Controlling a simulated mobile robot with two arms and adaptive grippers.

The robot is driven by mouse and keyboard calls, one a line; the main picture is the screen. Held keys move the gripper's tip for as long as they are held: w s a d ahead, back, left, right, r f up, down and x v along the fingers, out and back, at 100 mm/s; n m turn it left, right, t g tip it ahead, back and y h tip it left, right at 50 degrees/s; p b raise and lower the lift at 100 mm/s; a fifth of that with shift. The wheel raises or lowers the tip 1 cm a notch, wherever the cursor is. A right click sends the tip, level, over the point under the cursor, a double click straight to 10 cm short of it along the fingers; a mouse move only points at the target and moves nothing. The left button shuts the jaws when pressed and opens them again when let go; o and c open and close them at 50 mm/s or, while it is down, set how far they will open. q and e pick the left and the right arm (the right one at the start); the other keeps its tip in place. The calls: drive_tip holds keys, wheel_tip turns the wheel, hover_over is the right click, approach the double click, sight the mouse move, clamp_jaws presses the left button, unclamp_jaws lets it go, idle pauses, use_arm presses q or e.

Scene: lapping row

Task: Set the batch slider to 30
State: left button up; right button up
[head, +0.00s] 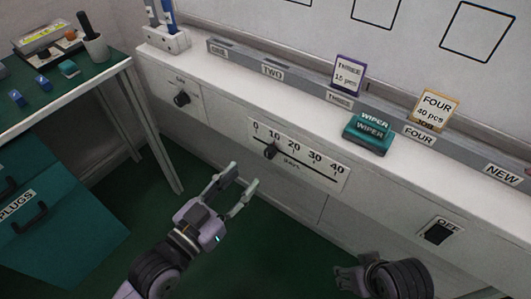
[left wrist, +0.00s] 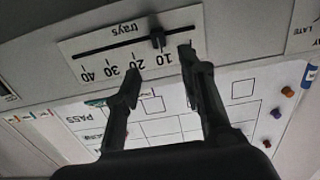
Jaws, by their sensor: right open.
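The batch slider is a white scale plate (head: 330,179) marked 0 to 40 over "trays" on the front of the white ledge. Its dark knob (head: 270,151) stands near the 10 mark. My left gripper (head: 243,177) is open and empty, in front of and below the plate, apart from the knob. In the left wrist view the plate (left wrist: 88,68) appears upside down, with the knob (left wrist: 157,38) beyond the two spread fingertips (left wrist: 160,65). My right gripper (head: 348,277) is open at the bottom of the head view, partly cut off and away from the plate.
A rotary knob (head: 181,99) is left of the plate and a dark switch (head: 438,233) marked OFF is at the right. A teal wiper box (head: 368,134) and card stands (head: 348,75) are on the ledge. A green-topped bench (head: 95,70) stands left. The floor between is clear.

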sight(267, 153)
use_arm(q)
drive_tip(key=b+x, duration=0.1)
drive_tip(key=x, duration=0.8)
drive_tip(key=shift+w+d, duration=0.15)
drive_tip(key=shift+w, duration=0.05)
drive_tip(key=shift+c, duration=0.2)
clamp_jaws()
